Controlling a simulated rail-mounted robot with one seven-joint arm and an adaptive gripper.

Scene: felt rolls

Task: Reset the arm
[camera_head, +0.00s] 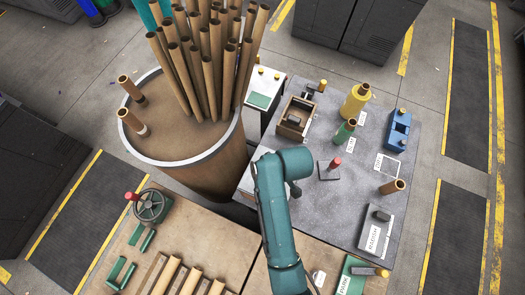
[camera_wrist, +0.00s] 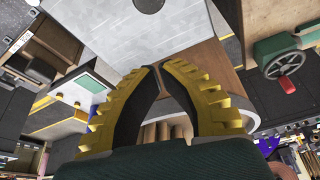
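My arm (camera_head: 277,215) is green and rises over the front edge of the grey table in the head view, with its bent end over the table's left side. My gripper (camera_wrist: 160,68) shows in the wrist view, with yellow ribbed fingers and black inner pads. The fingertips come together and nothing shows held between them. In the head view the gripper is hidden by the arm.
A large round drum (camera_head: 190,155) with several brown tubes (camera_head: 208,70) stands left of my arm. The grey table (camera_head: 325,215) holds a yellow bottle (camera_head: 355,101), a green bottle (camera_head: 343,133), a blue device (camera_head: 398,130) and a wooden box (camera_head: 293,118). A handwheel (camera_head: 151,206) sits on the wooden bench.

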